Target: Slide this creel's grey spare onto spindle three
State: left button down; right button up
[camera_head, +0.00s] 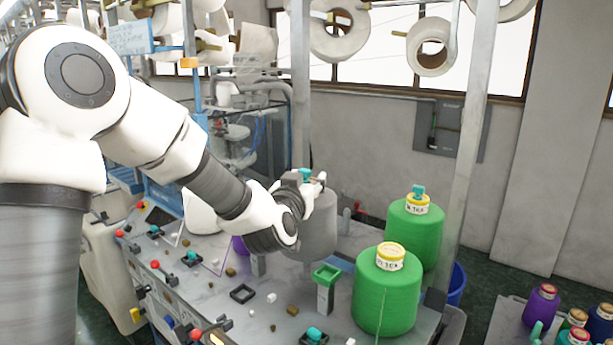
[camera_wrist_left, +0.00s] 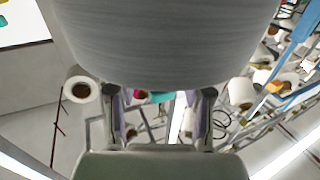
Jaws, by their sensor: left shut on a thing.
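The grey spool (camera_head: 318,225) is a large pale grey yarn package in the middle of the creel table. My left gripper (camera_head: 312,184) is shut at its top end. In the left wrist view the grey spool (camera_wrist_left: 165,40) fills the top, with the two fingers (camera_wrist_left: 158,108) at its near end. A teal piece (camera_head: 305,174) shows beside the gripper at the spool's top. The spool's base is partly hidden by my wrist, and I cannot tell whether it touches the table or a spindle. No spindle number is readable. My right gripper is not in view.
Two green spools with yellow tops stand to the right, one near (camera_head: 386,295) and one farther back (camera_head: 414,232). A green-topped stand (camera_head: 326,285) is in front of the grey spool. A metal post (camera_head: 468,150) rises behind.

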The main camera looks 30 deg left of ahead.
pick_arm(q)
notch_tip(320, 180, down, 8)
jog(key=b, duration=0.6)
jog(key=shift+b, duration=0.3)
jog(key=shift+c, duration=1.9)
grip_release()
jog(key=shift+s, duration=0.1)
jog(key=shift+s+d, duration=0.15)
jog(key=shift+s, duration=0.2)
jog(key=v, duration=0.6)
jog(key=shift+s, duration=0.35)
jog(key=shift+w+d, duration=0.1)
